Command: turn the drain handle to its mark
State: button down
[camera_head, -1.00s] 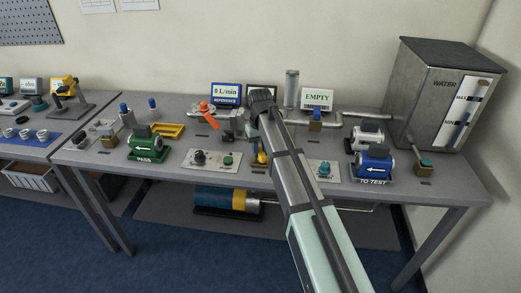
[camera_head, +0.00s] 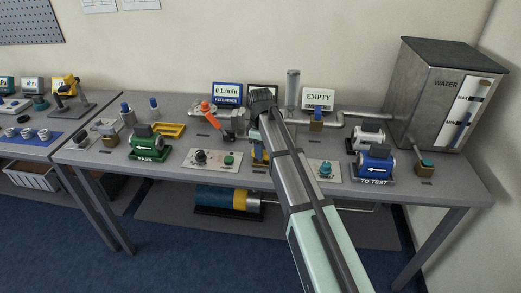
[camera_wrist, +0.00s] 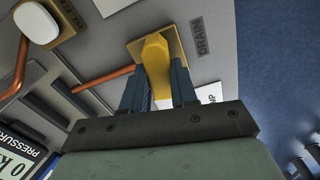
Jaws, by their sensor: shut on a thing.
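The yellow drain handle (camera_wrist: 156,58) sits on a square tan base (camera_wrist: 174,38) beside a "DRAIN" label (camera_wrist: 201,37) in the wrist view. My gripper (camera_wrist: 160,85) has its two dark blue fingers on either side of the handle and is shut on it. The near part of the handle is between the fingers. My arm hides much of that area. I cannot make out the handle's mark.
Copper pipes (camera_wrist: 105,76) run near the base. In the head view, a panel with knobs (camera_head: 209,159) is left of the handle and another panel (camera_head: 326,170) is right of my arm. A blue "TO TEST" unit (camera_head: 374,165) and a water tank (camera_head: 440,95) stand farther right.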

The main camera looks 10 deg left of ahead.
jog(key=shift+n, duration=1.2)
jog(key=c, duration=0.9)
grip_release()
notch_tip(320, 180, up, 14)
jog(key=shift+f, duration=0.1)
